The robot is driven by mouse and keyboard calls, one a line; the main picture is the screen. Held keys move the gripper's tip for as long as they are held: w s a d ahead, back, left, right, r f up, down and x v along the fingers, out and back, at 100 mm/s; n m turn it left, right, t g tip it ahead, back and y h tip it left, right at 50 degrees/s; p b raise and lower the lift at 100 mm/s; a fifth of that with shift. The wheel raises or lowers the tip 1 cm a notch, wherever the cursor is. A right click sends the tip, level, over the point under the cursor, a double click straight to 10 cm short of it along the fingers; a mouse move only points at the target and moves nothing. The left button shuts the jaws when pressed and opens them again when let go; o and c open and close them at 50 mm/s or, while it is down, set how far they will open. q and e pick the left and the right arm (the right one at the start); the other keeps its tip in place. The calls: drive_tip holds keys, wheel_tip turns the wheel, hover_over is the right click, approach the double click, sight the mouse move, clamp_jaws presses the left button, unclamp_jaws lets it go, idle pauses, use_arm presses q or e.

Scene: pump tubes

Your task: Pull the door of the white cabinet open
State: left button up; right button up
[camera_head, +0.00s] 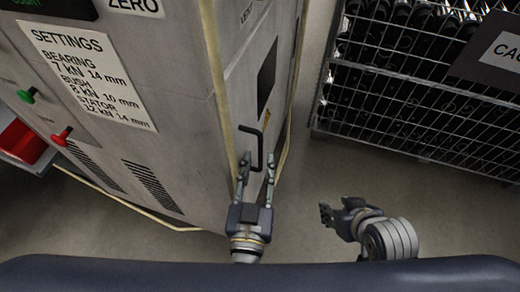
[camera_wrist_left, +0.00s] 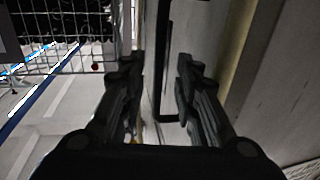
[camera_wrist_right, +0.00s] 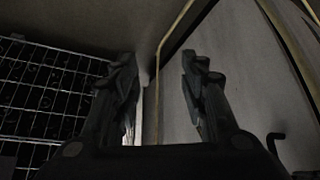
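The white cabinet (camera_head: 175,85) stands at the left of the head view. Its door (camera_head: 240,95) is on the side facing right and looks flush with the cabinet. The black bar handle (camera_head: 261,148) sticks out from the door. My left gripper (camera_head: 257,165) is open, with a finger on each side of the handle's lower part. In the left wrist view the handle (camera_wrist_left: 163,50) runs between the open fingers, with gaps on both sides. My right gripper (camera_head: 324,213) is open and empty, low and right of the door; its fingers are apart in the right wrist view (camera_wrist_right: 158,85).
A wire mesh cage (camera_head: 420,85) with dark contents stands at the upper right. Bare floor (camera_head: 310,165) lies between cage and cabinet. A red bin (camera_head: 22,143) stands at the far left. Green (camera_head: 27,95) and red (camera_head: 62,136) knobs stick out of the cabinet's front.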

sight(259, 157)
use_arm(q)
drive_tip(key=w, duration=0.3)
drive_tip(key=shift+w+d+p, duration=0.2)
drive_tip(key=shift+w+p, duration=0.15)
use_arm(e)
drive_tip(key=s+g, duration=0.1)
drive_tip(key=s+d+f+g, duration=0.1)
drive_tip(key=s, duration=0.3)
drive_tip(key=shift+s+d+f+g+h, duration=0.25)
drive_tip(key=shift+d+g+h, duration=0.05)
drive_tip(key=shift+d+g, duration=0.1)
use_arm(q)
drive_tip(key=shift+c, duration=0.6)
clamp_jaws()
